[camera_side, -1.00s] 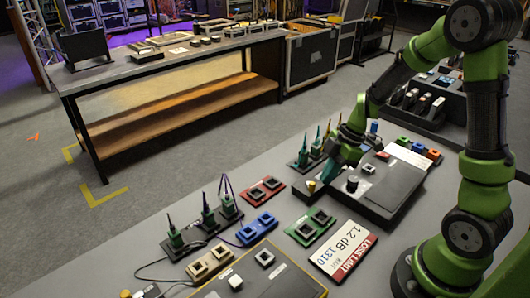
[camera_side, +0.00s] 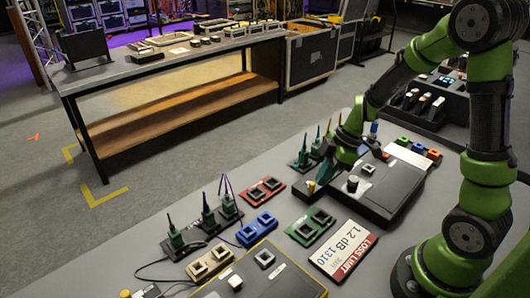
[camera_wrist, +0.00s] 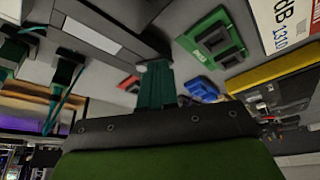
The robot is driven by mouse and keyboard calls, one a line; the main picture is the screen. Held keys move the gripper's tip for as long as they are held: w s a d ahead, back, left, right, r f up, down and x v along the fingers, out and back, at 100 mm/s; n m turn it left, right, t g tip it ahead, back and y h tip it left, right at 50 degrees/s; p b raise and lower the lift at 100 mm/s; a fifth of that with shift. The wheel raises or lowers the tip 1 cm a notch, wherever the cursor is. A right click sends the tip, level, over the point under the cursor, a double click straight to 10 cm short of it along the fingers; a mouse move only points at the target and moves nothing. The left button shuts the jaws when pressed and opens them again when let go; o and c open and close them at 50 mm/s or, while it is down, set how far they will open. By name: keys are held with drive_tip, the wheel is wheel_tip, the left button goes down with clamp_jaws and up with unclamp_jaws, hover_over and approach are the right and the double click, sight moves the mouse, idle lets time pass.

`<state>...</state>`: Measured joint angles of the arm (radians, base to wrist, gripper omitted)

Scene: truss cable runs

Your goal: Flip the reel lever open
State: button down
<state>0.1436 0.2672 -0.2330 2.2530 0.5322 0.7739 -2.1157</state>
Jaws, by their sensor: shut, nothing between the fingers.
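A dark box-shaped unit (camera_side: 385,195) with a black round knob (camera_side: 352,184) and a pale square button lies on the grey bench. A small yellow knob (camera_side: 311,187) sits at its near left end. I cannot make out for certain which part is the reel lever. My gripper (camera_side: 319,183) is low at the unit's left end, close beside the yellow knob. In the wrist view my teal fingers (camera_wrist: 156,75) are together and empty, with a pale rounded part (camera_wrist: 153,65) at their tips. Whether they touch it is unclear.
A green socket plate (camera_side: 311,226), a red one (camera_side: 261,189) and a blue one (camera_side: 256,229) lie left of the unit. A white loss-limit sign (camera_side: 343,249) lies in front.

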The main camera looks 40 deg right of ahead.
drive_tip(key=shift+a+m, duration=0.15)
drive_tip(key=shift+m, duration=0.55)
drive_tip(key=shift+a, duration=0.35)
drive_tip(key=m, duration=0.1)
drive_tip(key=a+m+t+h, duration=0.1)
drive_tip(key=m, duration=0.2)
drive_tip(key=a+m+h, duration=0.1)
drive_tip(key=m, duration=0.1)
drive_tip(key=m+h, duration=0.1)
drive_tip(key=shift+w+a+m+t, duration=0.3)
drive_tip(key=shift+w+a+m, duration=0.1)
drive_tip(key=m, duration=0.2)
drive_tip(key=w+a+m+h, duration=0.1)
drive_tip(key=m, duration=0.2)
drive_tip(key=w+m+h, duration=0.1)
drive_tip(key=m, duration=0.1)
drive_tip(key=m+h, duration=0.1)
drive_tip(key=shift+w+a+m, duration=0.1)
drive_tip(key=shift+w+m, duration=0.15)
drive_tip(key=shift+m, duration=0.15)
drive_tip(key=shift+f+g, duration=0.1)
drive_tip(key=shift+g, duration=0.3)
